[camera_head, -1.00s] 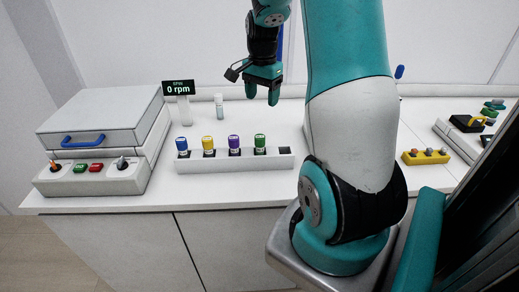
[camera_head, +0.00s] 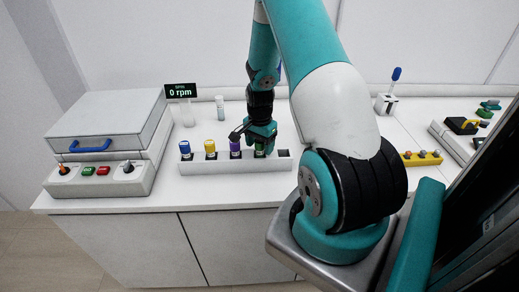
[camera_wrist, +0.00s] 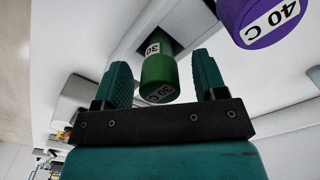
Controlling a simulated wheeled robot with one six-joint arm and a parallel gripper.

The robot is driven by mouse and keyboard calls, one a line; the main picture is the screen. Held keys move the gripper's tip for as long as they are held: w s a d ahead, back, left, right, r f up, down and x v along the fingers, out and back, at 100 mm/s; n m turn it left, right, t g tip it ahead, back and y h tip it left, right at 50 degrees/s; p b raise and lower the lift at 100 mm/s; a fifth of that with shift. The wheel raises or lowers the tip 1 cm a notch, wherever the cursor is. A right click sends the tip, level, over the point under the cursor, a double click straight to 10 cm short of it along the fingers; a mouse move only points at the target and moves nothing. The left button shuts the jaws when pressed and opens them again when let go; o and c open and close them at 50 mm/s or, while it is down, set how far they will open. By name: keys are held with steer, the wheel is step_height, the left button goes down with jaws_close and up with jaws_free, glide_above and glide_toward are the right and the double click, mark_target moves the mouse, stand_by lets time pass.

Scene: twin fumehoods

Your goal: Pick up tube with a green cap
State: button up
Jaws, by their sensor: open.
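The green-capped tube (camera_wrist: 160,78) stands in the white rack (camera_head: 222,167), and its cap is labelled 30 C in the wrist view. In the head view my gripper mostly hides this tube, with a bit of green (camera_head: 260,154) showing below the fingers. My gripper (camera_head: 262,142) is down over the rack at the green cap. In the wrist view my gripper (camera_wrist: 163,85) is open, with one finger on each side of the green cap and gaps visible on both sides. The purple-capped tube (camera_head: 235,148), labelled 40 C, is beside it and also shows in the wrist view (camera_wrist: 265,20).
Yellow-capped (camera_head: 210,149) and blue-capped (camera_head: 185,150) tubes stand farther left in the rack. Its right end slot is empty. A centrifuge (camera_head: 105,135) with a 0 rpm display (camera_head: 181,90) is at left. A small vial (camera_head: 220,105) stands behind the rack.

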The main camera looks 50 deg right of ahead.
steer(key=shift+f, duration=0.55)
steer(key=c, duration=1)
steer(key=shift+r, duration=0.1)
